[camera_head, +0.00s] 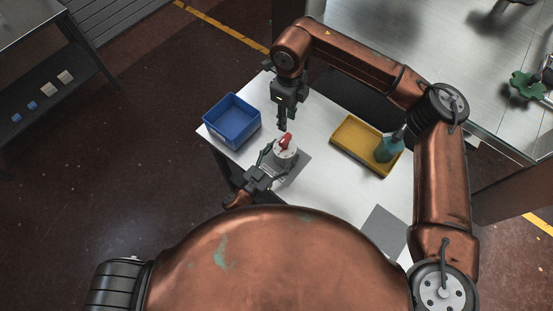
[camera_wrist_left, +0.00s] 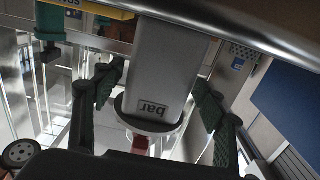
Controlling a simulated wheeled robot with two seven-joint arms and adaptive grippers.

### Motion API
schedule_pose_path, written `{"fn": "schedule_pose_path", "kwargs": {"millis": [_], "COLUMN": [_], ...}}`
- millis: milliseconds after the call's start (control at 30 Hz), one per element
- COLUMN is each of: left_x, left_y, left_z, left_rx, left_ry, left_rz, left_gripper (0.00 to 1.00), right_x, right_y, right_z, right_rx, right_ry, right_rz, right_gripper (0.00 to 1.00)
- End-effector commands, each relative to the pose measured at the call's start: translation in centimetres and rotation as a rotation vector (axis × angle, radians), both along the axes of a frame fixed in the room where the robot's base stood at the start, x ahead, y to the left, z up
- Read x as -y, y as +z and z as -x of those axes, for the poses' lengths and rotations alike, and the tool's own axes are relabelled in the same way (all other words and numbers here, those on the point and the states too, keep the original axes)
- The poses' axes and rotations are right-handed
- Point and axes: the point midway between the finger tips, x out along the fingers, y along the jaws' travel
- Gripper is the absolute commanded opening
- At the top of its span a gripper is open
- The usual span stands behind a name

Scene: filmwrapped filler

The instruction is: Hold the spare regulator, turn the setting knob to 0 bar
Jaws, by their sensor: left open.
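The spare regulator has a white round dial (camera_head: 284,154) with a red setting knob (camera_head: 286,141) on top, near the middle of the table. In the left wrist view its grey body (camera_wrist_left: 168,65) carries a "bar" label that appears upside down, and part of the red knob (camera_wrist_left: 141,143) shows below. My left gripper (camera_head: 276,160) is open, with a finger on either side of the regulator; it also shows in the left wrist view (camera_wrist_left: 153,95). My right gripper (camera_head: 282,124) points down just above and behind the knob, seemingly apart from it. Its finger gap and the dial reading are too small to tell.
A blue bin (camera_head: 215,137) stands left of the regulator. A yellow tray (camera_head: 352,131) with a teal bottle (camera_head: 388,149) is to the right. A grey mat (camera_head: 297,165) lies under the regulator, and another grey plate (camera_head: 382,229) lies at the table's near right. Table between is clear.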

Motion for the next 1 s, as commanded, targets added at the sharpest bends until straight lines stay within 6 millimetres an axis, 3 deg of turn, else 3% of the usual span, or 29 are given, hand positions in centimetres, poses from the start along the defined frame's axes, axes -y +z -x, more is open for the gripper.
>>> {"fn": "schedule_pose_path", "kwargs": {"millis": [400, 1000], "left_x": [0.66, 0.59], "left_y": [-0.02, -0.06], "left_z": [-0.77, -0.72], "left_rx": [-0.001, -0.002], "left_ry": [-0.001, 0.000], "left_rz": [0.000, 0.001], "left_gripper": [0.65, 0.24], "right_x": [0.00, -0.03], "right_y": [0.08, 0.08], "right_z": [-0.01, 0.02], "right_rx": [0.000, 0.000], "right_ry": [0.000, 0.002], "right_rz": [-0.001, -0.001], "right_gripper": [0.29, 0.29]}}
